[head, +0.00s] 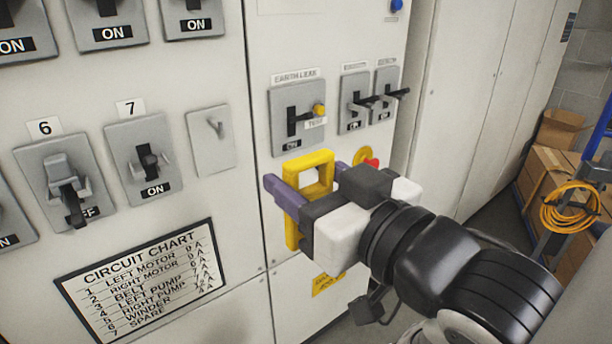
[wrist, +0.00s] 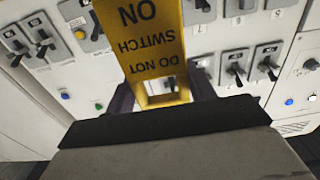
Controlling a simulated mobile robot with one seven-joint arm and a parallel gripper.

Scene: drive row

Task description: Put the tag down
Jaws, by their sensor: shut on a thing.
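The tag is a yellow plate with a square opening at one end. In the head view the tag (head: 322,172) is upright in front of the switch panel. In the wrist view the tag (wrist: 150,38) reads "DO NOT SWITCH ON" upside down. My gripper (head: 284,192) is shut on the tag, with its purple fingers on either side of it. The gripper holds the tag off any surface that I can see, below the earth leak switch. My gripper's dark fingers also show in the wrist view (wrist: 158,100). Part of the tag is hidden behind the gripper.
A grey hook plate (head: 211,140) is on the panel beside switch 7 (head: 143,153). Switch 6 (head: 64,182) shows OFF. The earth leak switch (head: 297,117) stands out close above the tag. A circuit chart (head: 141,284) is low left. Boxes (head: 548,165) and an orange cable (head: 570,208) are at right.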

